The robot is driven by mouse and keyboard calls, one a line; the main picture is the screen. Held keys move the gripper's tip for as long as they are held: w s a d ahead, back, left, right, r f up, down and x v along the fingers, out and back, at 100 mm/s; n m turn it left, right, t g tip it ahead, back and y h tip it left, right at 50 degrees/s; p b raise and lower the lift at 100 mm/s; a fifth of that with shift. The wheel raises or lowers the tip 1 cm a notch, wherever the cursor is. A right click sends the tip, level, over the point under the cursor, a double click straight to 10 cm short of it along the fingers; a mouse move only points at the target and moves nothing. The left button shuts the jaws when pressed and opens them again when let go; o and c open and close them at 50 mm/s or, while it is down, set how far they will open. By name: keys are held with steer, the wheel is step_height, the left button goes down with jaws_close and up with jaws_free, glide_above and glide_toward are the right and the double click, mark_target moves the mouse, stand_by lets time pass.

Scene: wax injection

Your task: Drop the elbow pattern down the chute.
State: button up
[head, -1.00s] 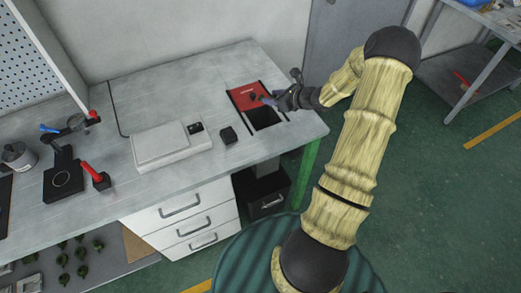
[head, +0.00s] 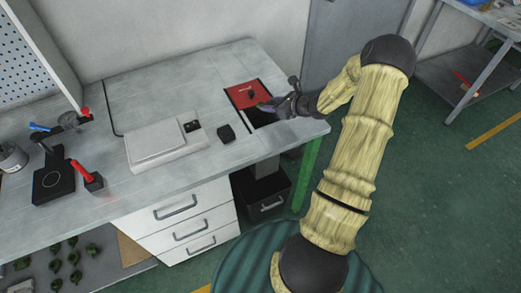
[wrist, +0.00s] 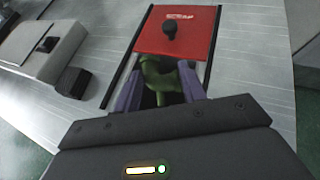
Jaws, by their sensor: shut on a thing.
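The green elbow pattern (wrist: 160,78) is between the purple fingers of my gripper (wrist: 160,90) in the wrist view. My gripper is shut on it. The chute is a dark rectangular opening in the bench top (head: 257,118), with a red sliding lid (wrist: 178,30) slid back at its far side. The lid has a black knob (wrist: 169,29) and also shows in the head view (head: 244,94). My gripper (head: 267,107) is over the opening, just on the near side of the lid. The pattern cannot be made out in the head view.
A small black block (head: 226,134) and a grey flat device (head: 164,147) sit left of the chute. A black bin (head: 263,195) stands under the bench below it. More green parts (head: 75,258) lie on the lower shelf. Black stands with red handles (head: 85,176) are farther left.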

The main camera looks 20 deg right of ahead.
steer(key=shift+f+b, duration=0.75)
steer(key=shift+f, duration=0.85)
steer(key=o, duration=1.3)
steer(key=shift+r, duration=0.1)
steer(key=v, duration=1.7)
steer(key=shift+s, duration=0.25)
